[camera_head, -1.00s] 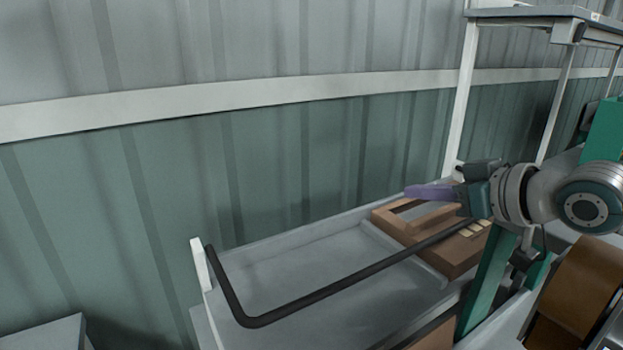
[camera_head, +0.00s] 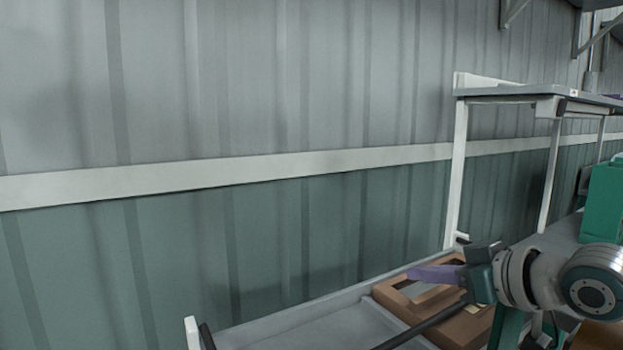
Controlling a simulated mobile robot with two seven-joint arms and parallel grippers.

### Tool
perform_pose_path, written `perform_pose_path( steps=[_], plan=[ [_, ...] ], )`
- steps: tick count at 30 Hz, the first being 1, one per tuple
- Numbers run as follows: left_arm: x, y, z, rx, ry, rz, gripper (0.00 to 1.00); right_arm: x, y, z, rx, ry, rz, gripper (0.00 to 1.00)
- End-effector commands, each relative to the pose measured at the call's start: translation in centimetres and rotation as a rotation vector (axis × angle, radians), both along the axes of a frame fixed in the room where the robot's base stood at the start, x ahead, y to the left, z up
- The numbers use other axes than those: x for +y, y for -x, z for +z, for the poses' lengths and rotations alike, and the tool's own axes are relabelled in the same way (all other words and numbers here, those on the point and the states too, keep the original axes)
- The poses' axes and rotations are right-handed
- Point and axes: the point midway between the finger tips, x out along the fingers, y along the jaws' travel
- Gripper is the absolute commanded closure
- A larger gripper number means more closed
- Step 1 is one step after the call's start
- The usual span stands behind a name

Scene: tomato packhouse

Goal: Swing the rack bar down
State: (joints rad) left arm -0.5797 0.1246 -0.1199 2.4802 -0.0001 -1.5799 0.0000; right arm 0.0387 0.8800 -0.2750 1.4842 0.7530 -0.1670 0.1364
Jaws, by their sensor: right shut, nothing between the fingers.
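The rack bar is a dark, bent rod (camera_head: 415,328). It shows at the bottom of the head view, running from the bottom edge up toward my right gripper, with its left end (camera_head: 206,337) by a white post. Its middle is cut off by the bottom edge. My right gripper (camera_head: 436,273) comes in from the right, with purple fingers pointing left. It is shut with nothing between the fingers, above the brown box and close to the bar's right part; I cannot tell whether it touches the bar. My left gripper is not in view.
A grey rack shelf (camera_head: 300,322) lies under the bar, with a brown box (camera_head: 460,325) on its right end. A white-legged table frame (camera_head: 457,170) stands behind at the right. A green block (camera_head: 604,200) is at the right edge. A corrugated wall closes off the back.

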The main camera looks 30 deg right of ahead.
Motion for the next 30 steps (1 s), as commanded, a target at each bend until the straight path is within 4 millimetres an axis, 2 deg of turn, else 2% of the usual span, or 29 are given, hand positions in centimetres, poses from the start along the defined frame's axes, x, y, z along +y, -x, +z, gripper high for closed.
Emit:
perform_pose_path(
  steps=[5, 9, 21, 27, 30],
  plan=[
    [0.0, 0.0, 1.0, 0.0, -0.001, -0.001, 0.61, 0.0, 0.0, 3.1, -0.003, 0.0, 0.001, 1.0],
    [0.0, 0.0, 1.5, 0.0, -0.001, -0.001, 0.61, 0.0, 0.0, 6.5, -0.004, 0.005, 0.003, 1.0],
    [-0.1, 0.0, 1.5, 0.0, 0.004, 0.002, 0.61, -0.1, 0.0, 15.9, -0.004, 0.005, 0.001, 1.0],
    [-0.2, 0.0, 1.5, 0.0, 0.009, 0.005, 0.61, 0.0, -0.1, 18.8, -0.004, 0.002, 0.0, 1.0],
    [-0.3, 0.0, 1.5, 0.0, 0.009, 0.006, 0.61, 0.0, 0.0, 19.4, -0.002, 0.002, 0.0, 1.0]
  ],
)
